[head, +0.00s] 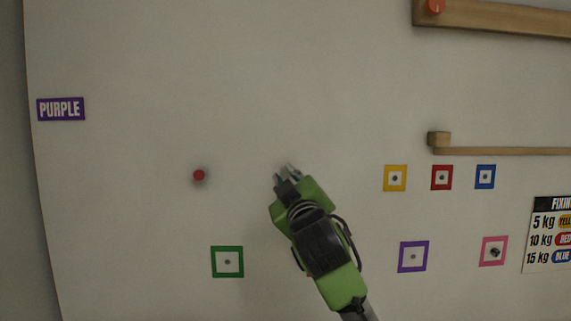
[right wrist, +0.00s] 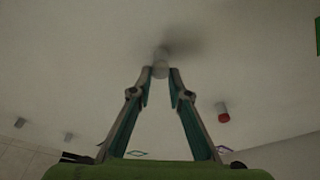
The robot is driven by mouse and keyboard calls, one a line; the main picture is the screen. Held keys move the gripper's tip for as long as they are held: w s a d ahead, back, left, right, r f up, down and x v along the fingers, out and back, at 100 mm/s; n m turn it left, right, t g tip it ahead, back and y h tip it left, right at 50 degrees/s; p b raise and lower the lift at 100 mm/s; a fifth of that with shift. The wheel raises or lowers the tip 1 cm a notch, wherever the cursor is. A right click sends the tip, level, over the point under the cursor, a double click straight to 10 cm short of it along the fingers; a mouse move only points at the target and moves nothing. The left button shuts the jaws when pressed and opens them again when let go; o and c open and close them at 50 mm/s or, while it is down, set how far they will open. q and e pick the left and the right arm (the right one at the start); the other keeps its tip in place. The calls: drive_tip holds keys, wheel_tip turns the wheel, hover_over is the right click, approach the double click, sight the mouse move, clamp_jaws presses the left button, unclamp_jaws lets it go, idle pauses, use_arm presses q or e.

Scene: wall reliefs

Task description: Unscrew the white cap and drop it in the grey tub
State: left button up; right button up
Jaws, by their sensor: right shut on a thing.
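The white cap (right wrist: 161,66) shows in the right wrist view as a small pale cylinder standing out from the wall, with a soft shadow behind it. My right gripper (right wrist: 161,74) has its two fingertips closed on the sides of the cap. In the head view my right gripper (head: 287,172) reaches up to the white wall panel, and the cap is too hidden and pale to make out there. The grey tub is in neither view. My left gripper is in neither view.
A red cap (head: 199,175) sticks out of the wall left of my right gripper. Below are a green square (head: 227,262) and a purple square (head: 413,257). A wooden rail (head: 500,151) is at right. The wall above the gripper is bare.

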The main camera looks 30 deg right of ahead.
drive_tip(key=shift+r+n+y+p, duration=0.1)
drive_tip(key=shift+n+y+p, duration=0.2)
drive_tip(key=shift+n+p, duration=0.55)
use_arm(q)
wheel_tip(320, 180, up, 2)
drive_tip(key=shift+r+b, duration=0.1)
drive_tip(key=shift+b, duration=0.25)
use_arm(e)
drive_tip(key=shift+a+f+n, duration=0.1)
drive_tip(key=shift+f+n, duration=0.1)
drive_tip(key=shift+n, duration=0.15)
drive_tip(key=n+p, duration=0.1)
drive_tip(key=p, duration=0.1)
drive_tip(key=n+p, duration=0.2)
drive_tip(key=n+g+y+p, duration=0.1)
drive_tip(key=n+p, duration=0.1)
drive_tip(key=shift+r, duration=0.35)
drive_tip(key=shift+f+p, duration=0.15)
drive_tip(key=shift+p, duration=0.25)
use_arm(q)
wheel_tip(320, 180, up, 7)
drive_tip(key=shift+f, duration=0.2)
use_arm(e)
drive_tip(key=shift+f+n+y, duration=0.2)
drive_tip(key=shift+n+y, duration=0.1)
